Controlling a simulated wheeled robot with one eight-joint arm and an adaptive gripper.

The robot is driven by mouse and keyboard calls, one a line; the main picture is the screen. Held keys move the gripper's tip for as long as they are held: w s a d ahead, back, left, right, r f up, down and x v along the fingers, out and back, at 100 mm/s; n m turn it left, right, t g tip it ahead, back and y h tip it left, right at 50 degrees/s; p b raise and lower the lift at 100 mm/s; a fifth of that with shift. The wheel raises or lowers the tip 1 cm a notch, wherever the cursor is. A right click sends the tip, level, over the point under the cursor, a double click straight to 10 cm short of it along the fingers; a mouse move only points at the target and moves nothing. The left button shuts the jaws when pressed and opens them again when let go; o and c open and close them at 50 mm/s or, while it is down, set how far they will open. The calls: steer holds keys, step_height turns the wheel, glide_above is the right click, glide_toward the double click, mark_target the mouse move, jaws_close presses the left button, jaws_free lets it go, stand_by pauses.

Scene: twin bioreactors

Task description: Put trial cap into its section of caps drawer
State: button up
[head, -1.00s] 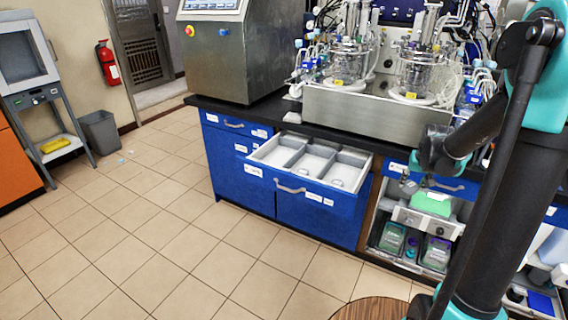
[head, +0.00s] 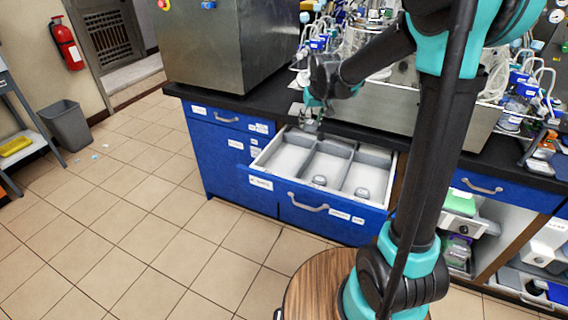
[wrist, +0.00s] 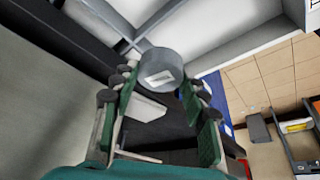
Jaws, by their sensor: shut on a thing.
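My gripper (head: 311,116) is above the back of the open caps drawer (head: 262,183). In the wrist view my gripper (wrist: 160,95) is shut on a round grey cap (wrist: 161,66) with a small pale label on its face. The drawer has three pale sections side by side. The left section (head: 285,160) looks empty. A small grey cap lies near the front of the middle section (head: 319,181), and another (head: 362,192) near the front of the right section. The drawer's dividers (wrist: 125,40) show beyond the held cap. The label writing is too small to read.
The black worktop (head: 235,103) runs behind the drawer, with a large steel cabinet (head: 215,50) on it at left. The steel bioreactor stand (head: 470,125) is at right. Open tiled floor (head: 150,220) lies left and in front. A round wooden top (head: 305,295) is at the bottom.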

steer(key=s+a+r+n, duration=0.2)
steer(key=a+r, duration=0.1)
steer(key=a, duration=0.6)
steer(key=shift+y, duration=0.4)
steer(key=f, duration=1.9)
steer(key=shift+d+f, duration=0.2)
steer(key=shift+f, duration=0.1)
steer(key=o, duration=0.8)
steer(key=v, duration=1.2)
steer(key=shift+w, duration=0.1)
